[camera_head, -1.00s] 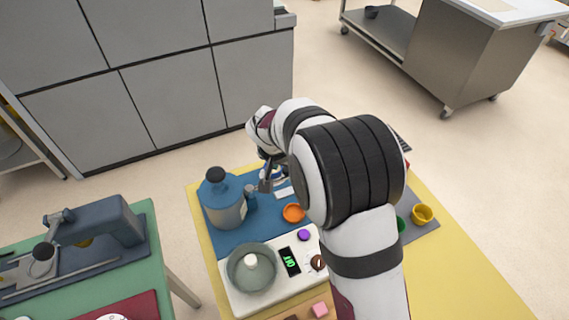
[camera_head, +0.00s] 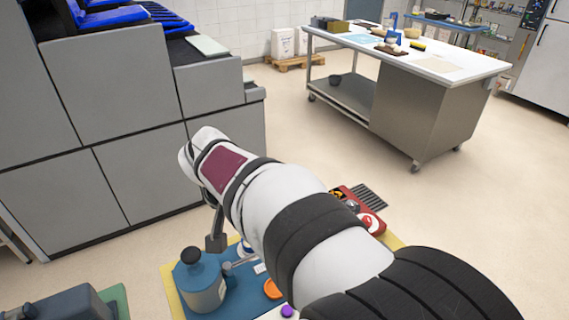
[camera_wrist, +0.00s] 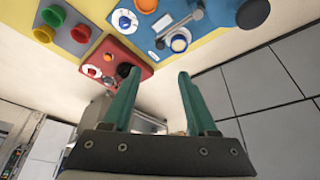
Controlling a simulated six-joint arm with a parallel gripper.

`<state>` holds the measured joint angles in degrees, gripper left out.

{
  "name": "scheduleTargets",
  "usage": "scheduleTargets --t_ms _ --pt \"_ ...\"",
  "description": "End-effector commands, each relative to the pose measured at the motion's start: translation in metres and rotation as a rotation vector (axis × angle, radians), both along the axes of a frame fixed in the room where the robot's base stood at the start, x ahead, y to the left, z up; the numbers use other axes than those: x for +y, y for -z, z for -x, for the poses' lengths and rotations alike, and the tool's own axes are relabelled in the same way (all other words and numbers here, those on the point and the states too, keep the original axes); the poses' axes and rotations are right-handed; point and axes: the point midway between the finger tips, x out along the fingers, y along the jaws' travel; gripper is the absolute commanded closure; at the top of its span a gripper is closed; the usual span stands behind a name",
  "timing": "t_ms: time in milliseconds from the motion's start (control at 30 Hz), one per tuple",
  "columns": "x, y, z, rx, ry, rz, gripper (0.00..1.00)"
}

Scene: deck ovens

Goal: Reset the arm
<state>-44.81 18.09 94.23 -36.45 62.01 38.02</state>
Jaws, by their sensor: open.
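My arm reaches from the lower right across the head view, over the yellow table (camera_head: 172,290). In the head view my gripper (camera_head: 216,243) hangs at the arm's far end, just above and behind the blue-topped canister; its fingertips are hard to make out there. In the wrist view my gripper (camera_wrist: 155,80) shows two green fingers spread wide apart with nothing between them. The gripper is open and empty. Part of the table is hidden behind my arm in the head view.
The canister (camera_head: 200,284) stands on the blue mat (camera_head: 238,292) close to my gripper. An orange dish (camera_head: 272,289) lies nearby. A red unit (camera_head: 371,222) sits at the table's far edge. Grey cabinets (camera_head: 140,185) rise behind. Open floor lies right, before a steel worktable (camera_head: 430,115).

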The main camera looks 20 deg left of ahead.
Motion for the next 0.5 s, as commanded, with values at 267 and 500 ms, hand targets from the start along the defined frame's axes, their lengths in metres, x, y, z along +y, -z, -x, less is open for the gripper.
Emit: scheduleTargets --t_ms 267,500 --pt "-0.161 -0.009 0.065 0.197 0.218 -0.022 0.41" --pt "-0.242 0.021 0.21 0.411 0.422 -0.198 0.41"
